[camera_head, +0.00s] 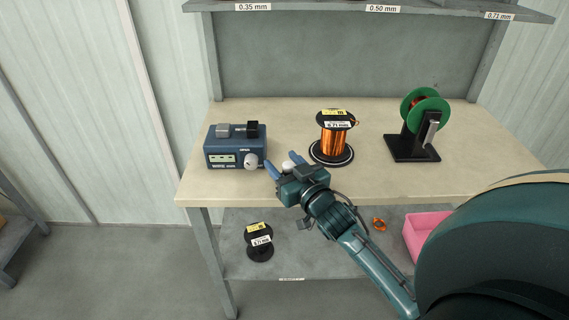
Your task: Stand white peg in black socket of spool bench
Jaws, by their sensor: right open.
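A small white piece (288,165), likely the white peg, shows at bench height between the blue fingers of my right gripper (281,160). Only its top shows; the gripper body hides the rest. The right gripper is open at the front edge of the bench (375,177), fingers pointing away from me. I cannot tell whether a finger touches the white piece. No black socket can be made out for certain; a black round base (345,159) sits under the copper wire spool (333,140). My left gripper is not in view.
A blue box (222,150) with a white knob stands left of the gripper. A black stand (415,148) holds a green reel (431,107) at right. The lower shelf holds a black spool (260,242) and a pink bin (420,228). The bench's back strip is clear.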

